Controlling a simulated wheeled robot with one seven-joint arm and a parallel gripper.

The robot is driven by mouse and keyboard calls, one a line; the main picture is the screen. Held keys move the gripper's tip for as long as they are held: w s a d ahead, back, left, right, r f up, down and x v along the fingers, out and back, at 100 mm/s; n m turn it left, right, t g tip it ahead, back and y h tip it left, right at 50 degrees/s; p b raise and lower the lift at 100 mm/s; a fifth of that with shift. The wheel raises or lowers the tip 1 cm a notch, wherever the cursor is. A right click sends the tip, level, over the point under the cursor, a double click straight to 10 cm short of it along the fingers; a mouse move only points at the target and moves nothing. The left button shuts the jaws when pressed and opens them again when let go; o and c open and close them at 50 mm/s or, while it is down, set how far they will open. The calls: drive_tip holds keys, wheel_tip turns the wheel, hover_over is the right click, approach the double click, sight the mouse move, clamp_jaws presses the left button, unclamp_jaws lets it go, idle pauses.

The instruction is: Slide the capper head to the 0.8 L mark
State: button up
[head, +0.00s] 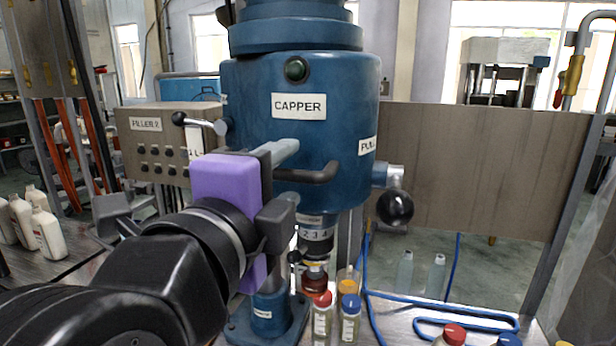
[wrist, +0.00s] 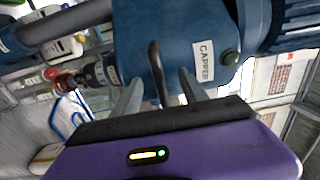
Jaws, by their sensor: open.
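The capper head (head: 300,130) is a large blue housing with a CAPPER label and a green button. It also shows tilted in the wrist view (wrist: 180,40). A dark bent handle (head: 320,174) sticks out from its front. My gripper (head: 280,182), with a purple body, is in front of the head at the handle. In the wrist view, the open fingers of my gripper (wrist: 158,82) lie on either side of the handle (wrist: 156,65), with gaps visible. I cannot make out a 0.8 L mark. The numbered collar (head: 316,234) below shows 2, 3, 4.
Capped bottles (head: 350,318) stand below the head on the bench. A black ball knob (head: 395,207) juts out at the right. A FILLER 2 box (head: 150,150) stands at left, near white bottles (head: 45,232). A blue hose (head: 440,300) lies at right.

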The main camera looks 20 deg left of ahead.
idle(0.4)
drive_tip(key=s+b, duration=0.1)
drive_tip(key=s, duration=0.8)
drive_tip(key=shift+d+b, duration=0.3)
drive_tip(key=shift+b, duration=0.1)
drive_tip(key=shift+r, duration=0.1)
